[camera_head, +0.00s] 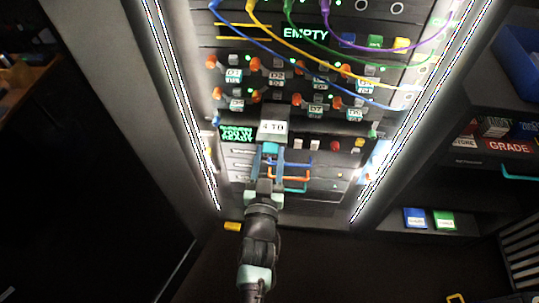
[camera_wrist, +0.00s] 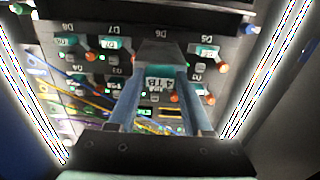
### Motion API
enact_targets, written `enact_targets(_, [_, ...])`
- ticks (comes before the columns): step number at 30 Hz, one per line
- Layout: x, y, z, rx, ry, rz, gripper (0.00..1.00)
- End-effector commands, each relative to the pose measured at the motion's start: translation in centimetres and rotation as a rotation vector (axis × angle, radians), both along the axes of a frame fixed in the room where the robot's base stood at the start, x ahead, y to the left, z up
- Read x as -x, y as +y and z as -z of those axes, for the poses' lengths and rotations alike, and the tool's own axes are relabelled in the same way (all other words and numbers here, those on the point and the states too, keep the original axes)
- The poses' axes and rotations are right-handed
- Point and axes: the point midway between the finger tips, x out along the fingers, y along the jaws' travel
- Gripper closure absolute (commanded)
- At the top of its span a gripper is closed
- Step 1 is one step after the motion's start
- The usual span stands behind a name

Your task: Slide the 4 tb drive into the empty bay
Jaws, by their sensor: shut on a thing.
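My gripper (camera_head: 268,152) is shut on the 4 TB drive (camera_head: 272,128), a grey block with a white label, held in front of the lower part of the panel. Whether the drive touches the panel is unclear.
Blue, yellow, green and purple cables (camera_head: 345,68) hang across the upper panel. Bright light strips (camera_head: 183,100) edge both sides. Blue and orange handles (camera_head: 296,178) lie just right of my gripper. A shelf (camera_head: 480,165) with boxes stands at the right.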

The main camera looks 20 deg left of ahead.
Motion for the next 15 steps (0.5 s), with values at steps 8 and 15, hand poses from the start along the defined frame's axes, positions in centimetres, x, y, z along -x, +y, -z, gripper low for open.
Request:
enact_targets(8, [-0.05, -0.01, -0.12, -0.001, -0.003, 0.000, 1.00])
enact_targets(15, [-0.50, 0.12, -0.07, -0.001, -0.003, 0.001, 1.00])
